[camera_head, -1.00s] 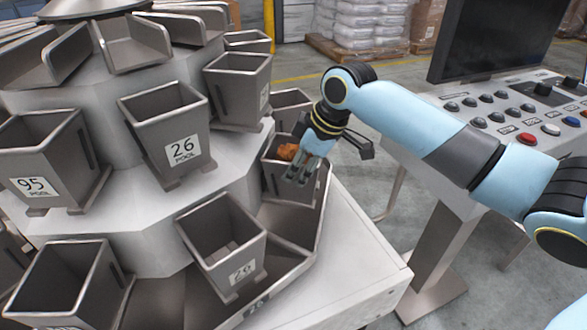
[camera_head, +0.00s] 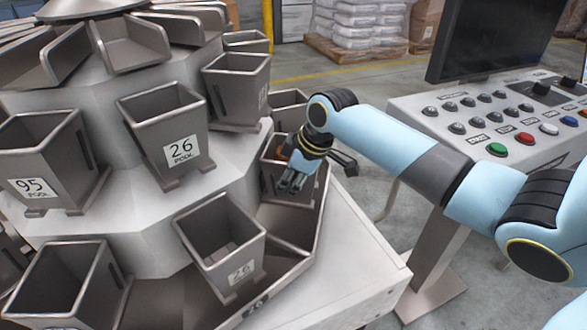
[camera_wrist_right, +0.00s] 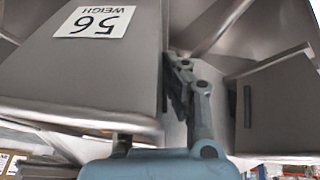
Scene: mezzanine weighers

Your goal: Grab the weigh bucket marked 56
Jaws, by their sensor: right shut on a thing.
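The weigh bucket marked 56 (camera_wrist_right: 80,70) is a grey metal bucket with a white label, upside down in the right wrist view. In the head view the bucket (camera_head: 269,175) sits at the right of the lower ring, partly hidden by my gripper, with something orange-brown inside. My right gripper (camera_head: 290,185) reaches over its rim from the right and is shut on its wall. In the wrist view one finger of the gripper (camera_wrist_right: 190,105) lies along the wall; the other is mostly hidden behind the bucket. My left gripper is not in view.
Pool buckets marked 26 (camera_head: 160,135) and 95 (camera_head: 40,165) hang on the upper ring. A lower weigh bucket 26 (camera_head: 222,250) stands in front left of my gripper. A control console (camera_head: 480,115) stands at the right. A white ledge (camera_head: 345,265) lies front right.

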